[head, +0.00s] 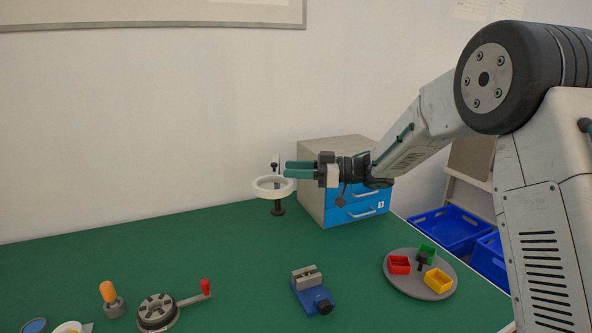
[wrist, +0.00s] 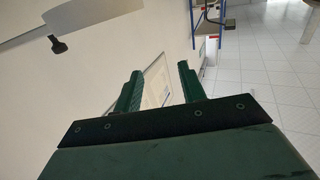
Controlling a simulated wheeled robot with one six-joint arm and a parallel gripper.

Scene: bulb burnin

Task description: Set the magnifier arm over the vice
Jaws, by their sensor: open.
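The magnifier (head: 262,192) is a white ring on a short black post with a round foot, at the back of the green table, left of the drawer cabinet. A small black knob rises behind the ring. The blue vice (head: 312,296) with grey jaws sits nearer the front, right of the ring, and nothing is above it. My gripper (head: 287,169) is open and points left, just above the ring's right side; I cannot tell if it touches. In the wrist view the green fingers of my gripper (wrist: 158,87) are apart with nothing between them.
A grey cabinet with blue drawers (head: 346,214) stands below my wrist. A round grey tray (head: 408,290) holds red, green and yellow boxes at right. A crank device (head: 157,313) and an orange-handled tool (head: 108,292) stand front left. The table's middle is clear.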

